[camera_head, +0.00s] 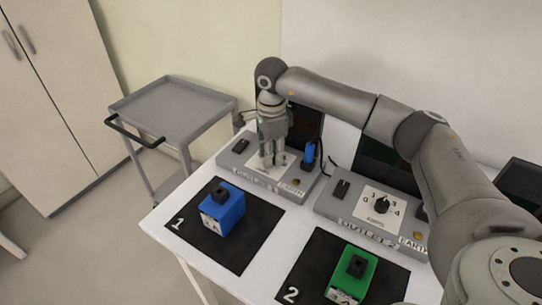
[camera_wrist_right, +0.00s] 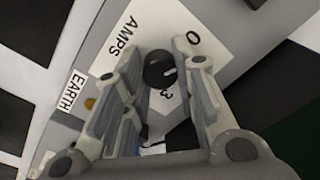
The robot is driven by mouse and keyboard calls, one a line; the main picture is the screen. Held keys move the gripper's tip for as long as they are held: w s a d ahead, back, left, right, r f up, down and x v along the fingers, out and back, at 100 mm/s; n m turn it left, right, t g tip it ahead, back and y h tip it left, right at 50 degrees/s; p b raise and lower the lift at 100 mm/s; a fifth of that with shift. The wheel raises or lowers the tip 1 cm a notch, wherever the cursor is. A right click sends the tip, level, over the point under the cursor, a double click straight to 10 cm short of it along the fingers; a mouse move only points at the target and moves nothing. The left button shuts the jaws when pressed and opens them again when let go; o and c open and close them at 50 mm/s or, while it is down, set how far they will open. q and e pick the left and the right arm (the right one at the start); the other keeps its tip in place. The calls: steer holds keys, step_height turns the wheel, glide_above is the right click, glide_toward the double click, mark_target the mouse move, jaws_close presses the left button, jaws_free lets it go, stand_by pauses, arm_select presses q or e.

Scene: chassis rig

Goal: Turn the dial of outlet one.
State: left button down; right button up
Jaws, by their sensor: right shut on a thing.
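Outlet one (camera_head: 229,160) is the left grey panel at the back of the white table. Its black dial (camera_wrist_right: 159,69) shows in the right wrist view, in front of a white plate with numbers and "AMPS". In the head view the dial is hidden behind my right gripper (camera_head: 272,160), which points down onto the panel. In the right wrist view the fingers of my right gripper (camera_wrist_right: 158,62) stand on both sides of the dial and are shut on it. My left gripper is not in view.
Outlet two (camera_head: 330,208), with its own dial (camera_head: 382,204), stands to the right. A blue plug (camera_head: 310,152) is on outlet one's right part. A blue box (camera_head: 223,212) stands on mat 1, a green box (camera_head: 352,275) on mat 2. A grey cart (camera_head: 170,103) stands left.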

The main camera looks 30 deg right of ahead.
steer(key=shift+n+b, duration=0.4)
steer(key=shift+n, duration=0.7)
steer(key=o, duration=1.1)
steer(key=shift+c, duration=0.2)
step_height(320, 180, up, 12)
steer(key=shift+s, duration=0.15)
